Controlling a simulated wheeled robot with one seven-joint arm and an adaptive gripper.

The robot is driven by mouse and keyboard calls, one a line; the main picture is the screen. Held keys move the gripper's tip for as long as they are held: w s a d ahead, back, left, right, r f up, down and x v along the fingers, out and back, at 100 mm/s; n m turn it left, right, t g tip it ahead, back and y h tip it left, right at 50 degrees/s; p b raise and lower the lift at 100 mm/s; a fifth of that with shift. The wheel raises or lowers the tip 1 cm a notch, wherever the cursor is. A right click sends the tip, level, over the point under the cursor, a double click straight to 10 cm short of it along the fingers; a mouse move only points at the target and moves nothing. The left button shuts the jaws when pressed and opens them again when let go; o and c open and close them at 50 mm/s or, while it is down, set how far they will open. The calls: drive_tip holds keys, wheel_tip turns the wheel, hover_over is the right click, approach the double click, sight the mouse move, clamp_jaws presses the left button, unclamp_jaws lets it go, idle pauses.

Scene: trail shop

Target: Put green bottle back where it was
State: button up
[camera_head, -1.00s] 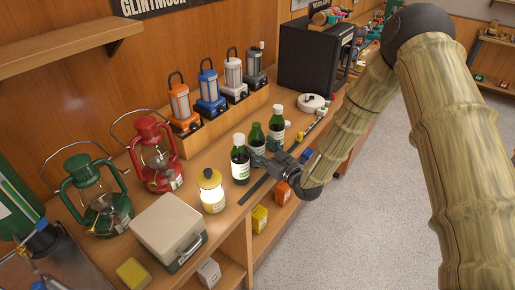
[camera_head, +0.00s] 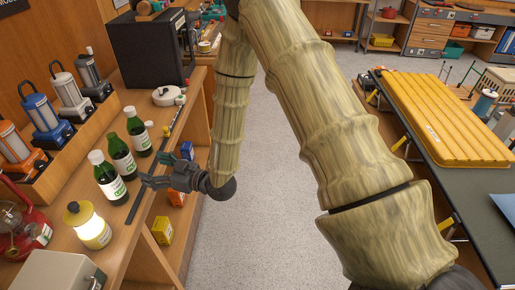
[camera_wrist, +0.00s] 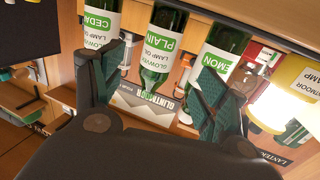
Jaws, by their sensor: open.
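My gripper (camera_head: 147,178) is open and empty, just right of the row at the counter's front edge, apart from the bottles. In the wrist view the scene looks upside down. The labels there read Cedar on one bottle (camera_wrist: 100,22), Plain on the middle one (camera_wrist: 163,38) and Lemon on another (camera_wrist: 222,52). The Plain bottle shows between my open fingers (camera_wrist: 160,88).
A lit yellow lantern (camera_head: 91,228) stands close to the near bottle. Lamps (camera_head: 38,108) stand on a raised wooden block behind the row. A dark strip (camera_head: 140,200) lies along the counter front. The floor (camera_head: 270,225) to the right is clear.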

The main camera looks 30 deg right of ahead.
drive_tip(key=s+d+f+m+g+h, duration=0.2)
drive_tip(key=s+d+f+g+h, duration=0.1)
drive_tip(key=s+f, duration=0.65)
drive_tip(key=s+d+f+m+g+h, duration=0.25)
drive_tip(key=s+f, duration=0.45)
drive_tip(key=f, duration=0.6)
drive_tip(key=s+d+f+m+g+h, duration=0.1)
drive_tip(key=s+d+f+g, duration=0.1)
drive_tip(key=s, duration=0.6)
drive_tip(key=s+d+f+m+g+h, duration=0.1)
drive_tip(key=s+d+f+g+h, duration=0.1)
drive_tip(key=s, duration=0.7)
drive_tip(key=s+d+f+m+g+h, duration=0.1)
drive_tip(key=s+d+f+g, duration=0.3)
drive_tip(key=s, duration=0.4)
drive_tip(key=shift+s+d+f+h, duration=0.15)
drive_tip(key=shift+s+d+h, duration=0.1)
drive_tip(key=shift+d+h, duration=0.5)
